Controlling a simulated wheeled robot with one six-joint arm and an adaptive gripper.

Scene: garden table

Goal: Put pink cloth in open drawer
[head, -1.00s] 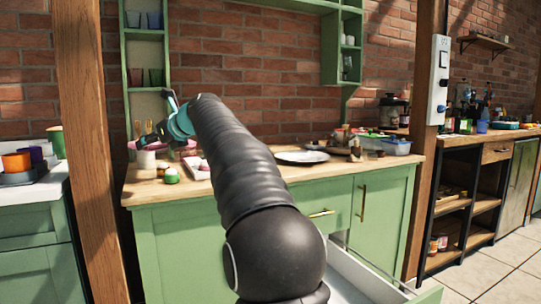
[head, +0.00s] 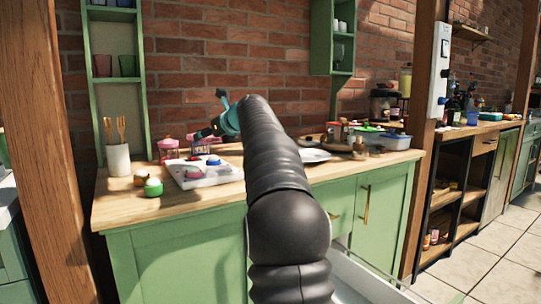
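My gripper (head: 209,115) is raised above the back of the wooden counter, left of centre. Its two dark fingers are spread apart with nothing visible between them. A white board or tray (head: 188,181) lies on the counter below it, with small pink (head: 194,172) and blue (head: 213,160) items on it. I cannot tell whether any pink thing here is the cloth. The open drawer (head: 365,285) shows at the lower right as a pale interior pulled out from the green cabinet. My arm hides part of the counter and of the drawer.
Two pink-topped jars (head: 168,150) stand behind the board. A white utensil pot (head: 118,160) and a green-and-white round item (head: 153,187) are to its left. A plate (head: 314,156) and a blue container (head: 394,141) are at the right. A wooden post (head: 48,150) stands at the left.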

